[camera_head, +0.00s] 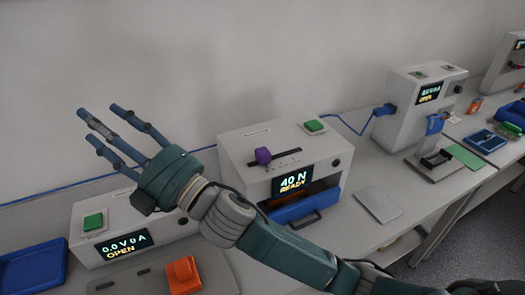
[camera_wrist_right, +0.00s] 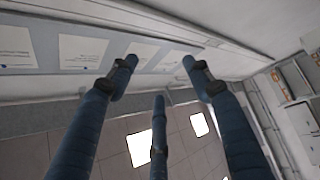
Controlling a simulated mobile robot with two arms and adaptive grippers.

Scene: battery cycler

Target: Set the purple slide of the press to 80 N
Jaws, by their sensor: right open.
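The press (camera_head: 325,150) is a white box on the bench, and its display (camera_head: 292,181) reads "40 N READY". The purple slide (camera_head: 263,156) sits toward the left part of a dark slot (camera_head: 287,160) on its top. My right gripper (camera_head: 118,135) is open and empty, raised to the left of the press, with its fingers spread toward the upper left. My right forearm passes in front of the lower left of the press. In the right wrist view, the three open fingers (camera_wrist_right: 160,85) have nothing between them. My left gripper is not in view.
A blue drawer (camera_head: 303,208) is at the press front, and a green button (camera_head: 314,126) is on its top. A white box (camera_head: 135,225) reading "0.0V 0A OPEN" stands at left, near an orange block (camera_head: 183,273). Another tester (camera_head: 415,105) stands at right. A flat grey plate (camera_head: 378,204) lies between.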

